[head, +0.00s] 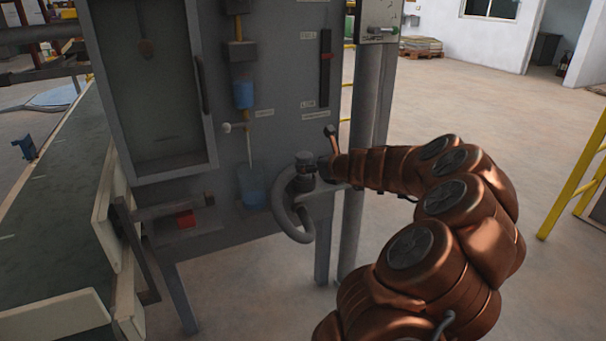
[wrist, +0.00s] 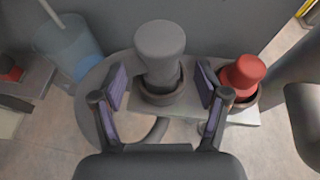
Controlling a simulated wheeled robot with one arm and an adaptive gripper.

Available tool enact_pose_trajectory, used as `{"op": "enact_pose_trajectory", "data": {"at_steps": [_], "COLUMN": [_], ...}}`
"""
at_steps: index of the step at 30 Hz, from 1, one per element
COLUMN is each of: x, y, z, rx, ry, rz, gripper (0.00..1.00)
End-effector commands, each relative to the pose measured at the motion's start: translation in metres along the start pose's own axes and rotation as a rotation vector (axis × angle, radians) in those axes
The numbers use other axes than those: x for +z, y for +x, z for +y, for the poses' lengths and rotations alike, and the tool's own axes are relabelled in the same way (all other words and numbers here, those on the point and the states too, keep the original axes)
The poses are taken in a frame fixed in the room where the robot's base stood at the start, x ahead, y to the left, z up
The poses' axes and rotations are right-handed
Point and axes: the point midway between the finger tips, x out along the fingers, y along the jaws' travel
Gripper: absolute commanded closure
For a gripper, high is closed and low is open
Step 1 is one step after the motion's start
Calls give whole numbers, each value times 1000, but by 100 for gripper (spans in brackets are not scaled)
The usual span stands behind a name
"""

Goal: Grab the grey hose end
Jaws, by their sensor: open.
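The grey hose end (wrist: 160,50) stands upright as a thick cylinder in a ring-shaped holder (wrist: 162,96) in the wrist view. My gripper (wrist: 163,88) is open, with one finger on each side of it. Gaps show between the pads and the hose end. In the head view the grey hose end (head: 304,161) stands at the cabinet's lower right, and my gripper (head: 322,170) is beside it, partly hidden by my arm. The grey hose (head: 283,213) loops down below the holder.
A red-topped end (wrist: 242,74) sits in a second holder just right of my right finger. A blue container (head: 252,186) stands left of the hose. The grey cabinet (head: 280,75) rises behind, and a post (head: 354,228) stands close on the right. Open floor lies further right.

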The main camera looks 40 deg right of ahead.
Motion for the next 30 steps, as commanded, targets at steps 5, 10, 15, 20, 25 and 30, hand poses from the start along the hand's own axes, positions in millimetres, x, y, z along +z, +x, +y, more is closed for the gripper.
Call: {"op": "enact_pose_trajectory", "data": {"at_steps": [5,10,15,20,25,30], "x": [-3,-3,0,1,1,0], "y": [20,42,52,52,52,52], "z": [0,-1,-1,-1,-1,-1], "rx": [0,0,-1,-1,0,0], "ry": [-4,-3,-4,-3,-3,-3], "rz": [2,3,0,0,0,0], "gripper": [26,26,26,26,37,55]}}
